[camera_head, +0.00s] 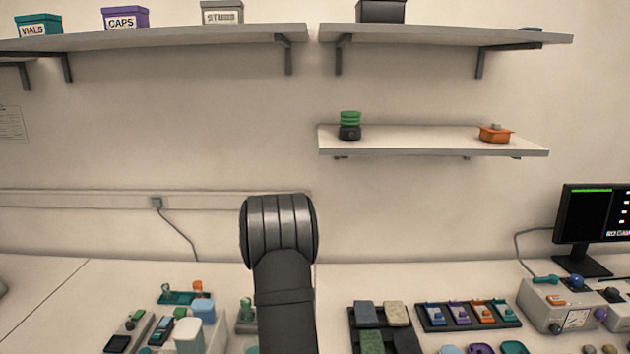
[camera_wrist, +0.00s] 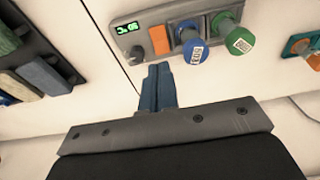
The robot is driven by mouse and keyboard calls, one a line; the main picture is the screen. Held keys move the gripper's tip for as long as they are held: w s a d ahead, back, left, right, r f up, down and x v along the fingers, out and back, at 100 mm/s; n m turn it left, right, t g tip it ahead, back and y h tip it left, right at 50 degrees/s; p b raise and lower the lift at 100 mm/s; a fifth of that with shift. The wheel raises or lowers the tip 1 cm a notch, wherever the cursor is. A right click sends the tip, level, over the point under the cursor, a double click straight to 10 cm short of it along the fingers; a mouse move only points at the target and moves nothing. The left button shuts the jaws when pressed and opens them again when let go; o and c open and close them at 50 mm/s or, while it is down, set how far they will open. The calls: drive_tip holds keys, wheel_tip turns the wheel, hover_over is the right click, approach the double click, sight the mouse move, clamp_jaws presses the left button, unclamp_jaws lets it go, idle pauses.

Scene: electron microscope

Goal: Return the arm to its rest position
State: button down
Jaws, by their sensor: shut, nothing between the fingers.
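My gripper (camera_wrist: 160,88) shows in the wrist view as two blue-grey fingers side by side, shut with nothing between them. The fingers point at a grey device with a green display (camera_wrist: 128,28), an orange block (camera_wrist: 159,40) and blue and green capped knobs, and look apart from it. In the head view my dark arm rises from the bottom middle, and the gripper itself is not visible there.
A tray of grey and green blocks (camera_head: 352,340) and a rack of coloured clips (camera_head: 510,312) lie on the bench. A monitor (camera_head: 590,215) stands at the right. Shelves (camera_head: 430,143) hang on the wall behind my arm. White containers (camera_head: 189,335) stand left of the arm.

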idle(0.3)
drive_tip(key=shift+f, duration=2.85)
